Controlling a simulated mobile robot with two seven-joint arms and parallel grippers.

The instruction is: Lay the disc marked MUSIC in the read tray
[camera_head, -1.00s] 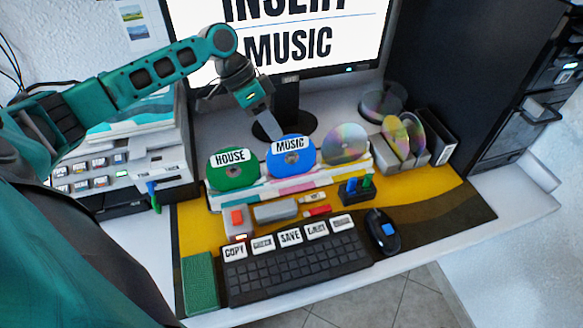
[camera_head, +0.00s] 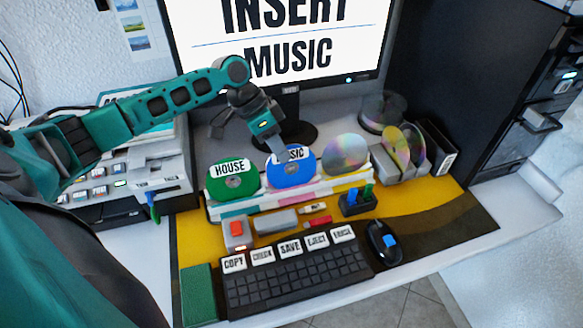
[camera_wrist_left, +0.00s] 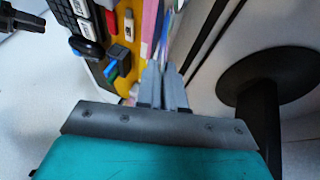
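The blue MUSIC disc (camera_head: 291,174) stands tilted in the middle of a white rack (camera_head: 300,196), between the green HOUSE disc (camera_head: 232,181) and a blank silvery disc (camera_head: 346,154). My left gripper (camera_head: 279,150) points down at the upper edge of the MUSIC disc and hides the first letters of its label. In the left wrist view its two grey fingers (camera_wrist_left: 163,80) are a little apart. I cannot make out a disc between them. No tray marked read can be told for certain.
The monitor (camera_head: 300,55) reads INSERT MUSIC. A keyboard (camera_head: 296,277) and a mouse (camera_head: 383,241) lie in front. A holder with several discs (camera_head: 408,150) stands at right. A machine with buttons (camera_head: 135,178) stands at left. Bare mat (camera_head: 440,220) lies at right.

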